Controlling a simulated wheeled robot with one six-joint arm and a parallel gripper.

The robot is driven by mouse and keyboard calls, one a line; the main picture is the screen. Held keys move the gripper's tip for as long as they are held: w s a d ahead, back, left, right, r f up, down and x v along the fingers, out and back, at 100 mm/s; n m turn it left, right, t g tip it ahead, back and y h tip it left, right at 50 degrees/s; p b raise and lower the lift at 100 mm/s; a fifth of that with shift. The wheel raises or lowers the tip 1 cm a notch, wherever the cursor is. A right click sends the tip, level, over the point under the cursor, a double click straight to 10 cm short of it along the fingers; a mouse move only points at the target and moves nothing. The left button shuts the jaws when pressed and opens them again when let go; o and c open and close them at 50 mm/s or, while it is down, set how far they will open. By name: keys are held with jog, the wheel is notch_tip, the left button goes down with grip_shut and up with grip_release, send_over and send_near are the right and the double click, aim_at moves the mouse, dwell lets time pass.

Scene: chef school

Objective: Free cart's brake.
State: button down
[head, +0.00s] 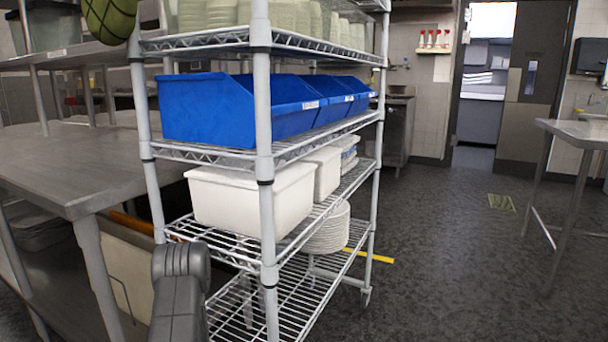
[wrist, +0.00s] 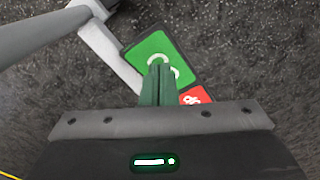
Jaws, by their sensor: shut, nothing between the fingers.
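The cart (head: 263,150) is a grey wire-shelf rack on thin posts in the middle of the head view. In the wrist view, a brake pedal shows a green pad (wrist: 160,57) with a white mark and a smaller red pad (wrist: 197,95) with a white mark. It sits by a pale bracket (wrist: 112,58) and a grey post (wrist: 42,38). My gripper (wrist: 159,72) has its green fingers shut and empty, with the tips over the green pad's lower part. I cannot tell whether they touch it. The fingers and gripper body hide part of the pedal.
The cart bears blue bins (head: 205,108), white tubs (head: 255,195) and stacked plates (head: 330,232). A metal table (head: 70,180) stands close on the left. Another table (head: 580,132) is at the right. The dark floor (head: 450,270) between is open.

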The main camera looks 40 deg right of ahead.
jog(key=shift+f+b, duration=1.15)
jog(key=shift+f, duration=0.25)
dwell(0.4)
jog(key=shift+r, duration=0.15)
notch_tip(320, 180, up, 7)
jog(key=p, duration=0.7)
jog(key=shift+p, duration=0.35)
jog(key=shift+f, duration=0.25)
notch_tip(320, 180, down, 7)
jog(key=b, duration=0.7)
jog(key=shift+r+b, duration=0.1)
jog(key=shift+b, duration=0.25)
jog(key=shift+r, duration=0.1)
